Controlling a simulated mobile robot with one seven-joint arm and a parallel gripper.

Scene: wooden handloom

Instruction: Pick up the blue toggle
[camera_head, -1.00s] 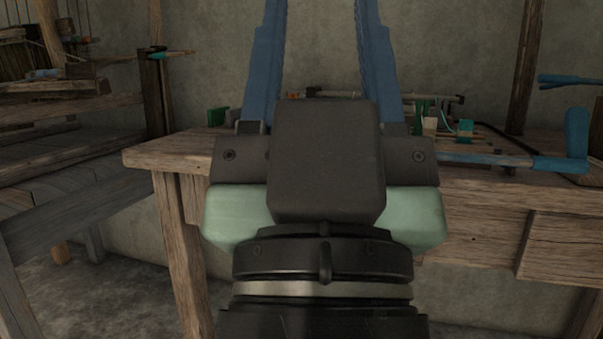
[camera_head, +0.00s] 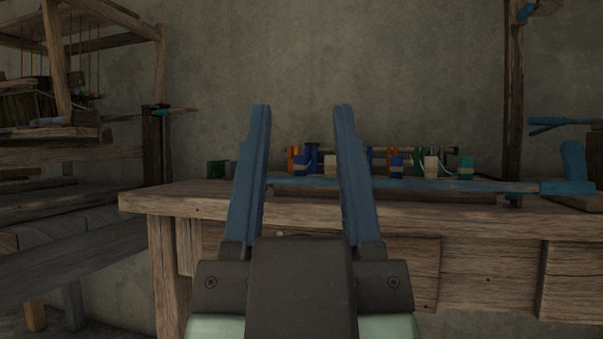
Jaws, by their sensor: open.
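My gripper (camera_head: 302,106) is open and empty, its two long blue fingers pointing up and away in front of the workbench. I cannot tell for sure which blue thing is the toggle. Small blue pieces stand among spools on the bench: one (camera_head: 312,160) between my fingers, another (camera_head: 397,166) right of my right finger. A long blue rod (camera_head: 450,185) with a thicker right end lies along the bench, its left part showing between my fingers. A blue piece (camera_head: 527,10) sits high on the post at the right. My fingers hide parts of the bench top.
The wooden workbench (camera_head: 480,216) spans the middle and right, with a blue crank-like handle (camera_head: 573,162) at its right end. More orange, green and cream spools (camera_head: 431,167) stand on it. A wooden loom (camera_head: 60,150) stands at the left. The wall behind is bare.

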